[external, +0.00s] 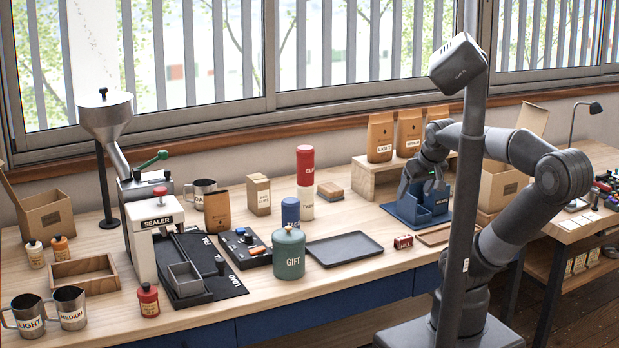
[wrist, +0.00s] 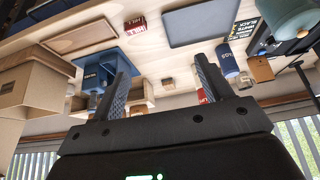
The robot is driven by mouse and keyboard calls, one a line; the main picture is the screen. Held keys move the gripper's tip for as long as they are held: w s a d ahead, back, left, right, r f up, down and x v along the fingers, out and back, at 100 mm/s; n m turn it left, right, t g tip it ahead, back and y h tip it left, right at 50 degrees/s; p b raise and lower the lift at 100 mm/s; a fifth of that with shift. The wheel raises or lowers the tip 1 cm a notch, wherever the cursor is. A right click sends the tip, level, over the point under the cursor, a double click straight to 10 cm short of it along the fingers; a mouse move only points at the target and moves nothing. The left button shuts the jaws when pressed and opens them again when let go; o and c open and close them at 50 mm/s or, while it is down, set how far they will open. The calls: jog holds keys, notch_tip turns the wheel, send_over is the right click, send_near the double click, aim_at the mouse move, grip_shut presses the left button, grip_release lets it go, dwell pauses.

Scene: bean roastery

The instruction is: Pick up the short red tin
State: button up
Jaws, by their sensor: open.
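A small, low red tin with a pale label (external: 403,241) sits on the table right of the dark tray; it also shows in the wrist view (wrist: 135,23), near the top. A taller red cylinder (external: 305,165) stands above a white one (external: 306,205) farther left; part of a red surface shows by my right finger in the wrist view (wrist: 203,96). My gripper (external: 434,186) is open and empty, near the blue divided holder (external: 405,211) at the back right. In the wrist view my gripper's fingers (wrist: 162,60) stand wide apart with nothing between them.
The dark flat tray (external: 344,249), green GIFT canister (external: 289,255) and blue tin (external: 290,211) stand left of the small red tin. A wooden board (external: 440,236) lies to its right. A wooden riser (external: 366,178) with paper bags stands behind. Bare table lies behind the small tin.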

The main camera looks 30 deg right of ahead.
jog(key=shift+w, duration=0.1)
jog(key=w+a+r+n+y, duration=0.1)
jog(key=w+a+n, duration=0.1)
jog(key=w+a, duration=0.8)
jog(key=w+a+r+n+y, duration=0.25)
jog(key=w+a, duration=0.45)
jog(key=a, duration=0.5)
jog(key=n+g+y, duration=0.2)
jog(key=n, duration=0.5)
send_over(156, 291)
jog(key=s+d, duration=0.2)
jog(key=d, duration=0.1)
notch_tip(156, 291, down, 17)
jog(key=x, duration=0.5)
jog(key=shift+x, duration=2.95)
jog(key=shift+a+r, duration=0.1)
jog(key=shift+a, duration=0.05)
